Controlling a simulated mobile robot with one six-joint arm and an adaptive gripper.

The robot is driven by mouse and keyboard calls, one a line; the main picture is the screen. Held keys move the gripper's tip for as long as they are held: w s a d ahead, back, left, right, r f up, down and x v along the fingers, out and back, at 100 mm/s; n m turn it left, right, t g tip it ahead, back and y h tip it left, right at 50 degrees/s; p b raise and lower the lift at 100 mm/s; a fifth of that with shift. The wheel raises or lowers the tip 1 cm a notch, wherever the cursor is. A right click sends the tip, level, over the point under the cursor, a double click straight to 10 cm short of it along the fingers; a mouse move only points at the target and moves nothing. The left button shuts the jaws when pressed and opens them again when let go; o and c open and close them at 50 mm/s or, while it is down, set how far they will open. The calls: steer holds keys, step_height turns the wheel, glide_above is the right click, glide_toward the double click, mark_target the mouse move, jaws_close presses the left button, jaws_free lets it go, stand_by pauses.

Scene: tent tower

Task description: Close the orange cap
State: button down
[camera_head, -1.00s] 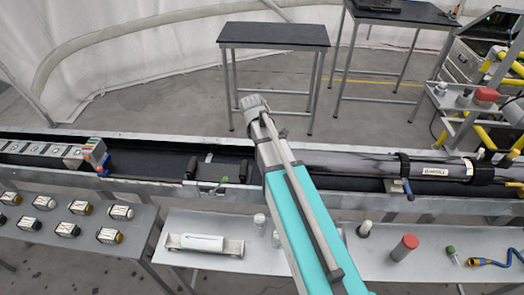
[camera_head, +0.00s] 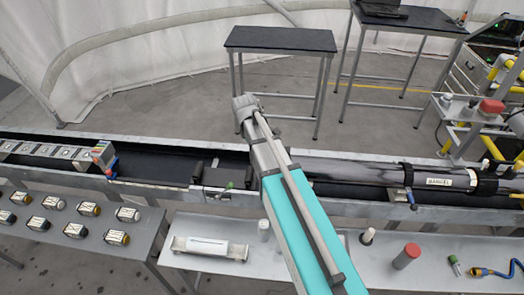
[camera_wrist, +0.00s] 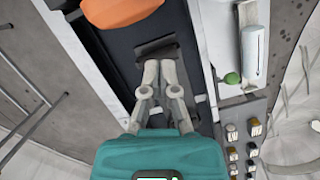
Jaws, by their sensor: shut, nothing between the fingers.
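An orange rounded piece (camera_wrist: 120,10), which looks like the orange cap, shows at the top edge of the wrist view and is partly cut off. My gripper (camera_wrist: 161,66) is in the middle of the wrist view, over the dark channel. Its two fingers are together with nothing between them, and they are apart from the orange piece in the picture. In the head view I cannot make out the orange cap or my gripper. My teal arm crosses the middle and hides part of the channel there.
A long tube labelled BARREL (camera_head: 437,182) lies in the trough at right. A striped block (camera_head: 103,155) stands in the trough at left. A bench (camera_head: 230,258) in front holds several loose parts, including a red-topped cylinder (camera_head: 406,256). A dark table (camera_head: 280,40) at the back is bare.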

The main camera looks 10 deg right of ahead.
steer(key=s+p+v, duration=0.1)
steer(key=p+v, duration=0.5)
steer(key=v, duration=0.1)
steer(key=shift+w, duration=0.4)
steer(key=shift+a+r, duration=0.1)
stand_by(0.5)
steer(key=s+d+f+m+t+y+b, duration=0.1)
steer(key=s+f+m+y+b, duration=0.1)
steer(key=s+f+m+b, duration=0.6)
steer(key=s+f+m, duration=0.1)
steer(key=s+m, duration=0.1)
steer(key=s, duration=0.4)
steer(key=shift+d+f+t, duration=0.2)
steer(key=shift+d+t, duration=0.2)
stand_by(0.5)
